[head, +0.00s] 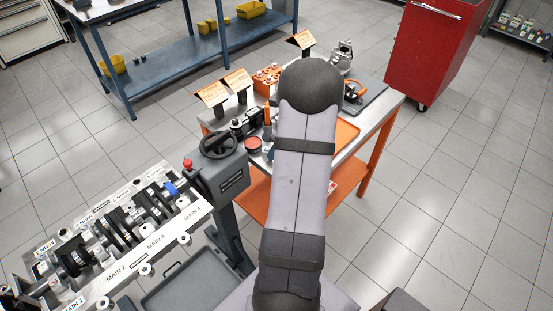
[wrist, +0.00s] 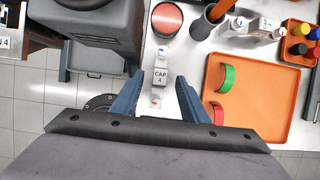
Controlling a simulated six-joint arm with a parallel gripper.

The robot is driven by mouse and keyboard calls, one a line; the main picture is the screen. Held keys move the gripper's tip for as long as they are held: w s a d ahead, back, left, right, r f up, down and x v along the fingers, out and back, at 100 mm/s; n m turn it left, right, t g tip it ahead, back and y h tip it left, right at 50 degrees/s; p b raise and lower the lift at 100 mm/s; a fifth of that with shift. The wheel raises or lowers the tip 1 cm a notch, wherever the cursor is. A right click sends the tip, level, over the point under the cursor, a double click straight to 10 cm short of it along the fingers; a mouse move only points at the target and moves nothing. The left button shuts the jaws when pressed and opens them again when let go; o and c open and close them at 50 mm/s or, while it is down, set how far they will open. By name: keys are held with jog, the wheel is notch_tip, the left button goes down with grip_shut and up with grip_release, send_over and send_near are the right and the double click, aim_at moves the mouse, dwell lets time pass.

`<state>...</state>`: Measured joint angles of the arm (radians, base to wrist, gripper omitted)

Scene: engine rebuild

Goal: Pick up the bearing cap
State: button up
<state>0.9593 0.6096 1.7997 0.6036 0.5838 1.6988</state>
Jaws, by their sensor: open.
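A light grey bearing cap (wrist: 162,73) marked "CAP 4" lies on the metal bench top in the wrist view, with a bolt at its far end and another at its near end. My gripper (wrist: 161,84) is open, with one blue finger to the left of the cap and one to the right. A gap shows between each finger and the cap, and nothing is held. I cannot tell the fingers' height above the bench. In the head view my arm hides the gripper and this cap.
An orange tray (wrist: 257,108) with a green shell (wrist: 227,78) and a red shell (wrist: 218,113) lies to the right. A red-topped tin (wrist: 167,19) stands beyond. More grey caps (wrist: 264,29) stand at upper right. The engine block (head: 125,245) is left of the bench.

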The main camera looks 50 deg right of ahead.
jog(key=shift+x, duration=1.85)
grip_shut()
jog(key=shift+d+r, duration=0.1)
jog(key=shift+r, duration=0.5)
notch_tip(320, 180, up, 9)
jog(key=shift+f, duration=0.1)
